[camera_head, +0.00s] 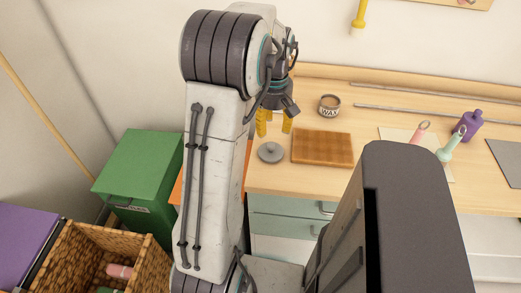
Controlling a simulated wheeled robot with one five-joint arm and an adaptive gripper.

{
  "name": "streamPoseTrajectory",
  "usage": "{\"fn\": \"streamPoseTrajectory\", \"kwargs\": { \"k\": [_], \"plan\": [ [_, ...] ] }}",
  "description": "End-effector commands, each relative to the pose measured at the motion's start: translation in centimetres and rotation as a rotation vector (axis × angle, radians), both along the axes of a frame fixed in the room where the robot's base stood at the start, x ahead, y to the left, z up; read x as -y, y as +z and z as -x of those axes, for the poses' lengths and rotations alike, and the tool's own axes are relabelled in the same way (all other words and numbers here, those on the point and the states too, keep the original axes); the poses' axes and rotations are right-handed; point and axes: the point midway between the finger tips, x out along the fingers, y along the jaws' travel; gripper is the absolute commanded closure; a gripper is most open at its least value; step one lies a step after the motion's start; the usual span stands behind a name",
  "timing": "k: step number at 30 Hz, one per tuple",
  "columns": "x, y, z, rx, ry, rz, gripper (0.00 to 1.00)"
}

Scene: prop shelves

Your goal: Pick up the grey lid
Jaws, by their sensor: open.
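The grey lid (271,152) lies flat on the wooden counter, a small round disc with a knob on top. It is just left of a brown wooden board and near the counter's front edge. My gripper (274,125) points down with its yellow fingertips apart, open and empty. In the picture it shows just above and behind the lid, apart from it. My arm hides part of the counter to the left.
The wooden board (322,148) and a wax tin (329,106) are right of the lid. A green bin (140,180) and a wicker basket (150,268) stand at lower left.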

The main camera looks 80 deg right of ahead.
Motion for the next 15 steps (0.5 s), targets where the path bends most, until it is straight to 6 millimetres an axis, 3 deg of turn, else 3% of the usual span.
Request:
{"fn": "streamPoseTrajectory", "kwargs": {
  "k": [15],
  "plan": [
    [-0.39,-0.43,-0.03,0.000,0.310,-0.016,0.51]
  ]
}}
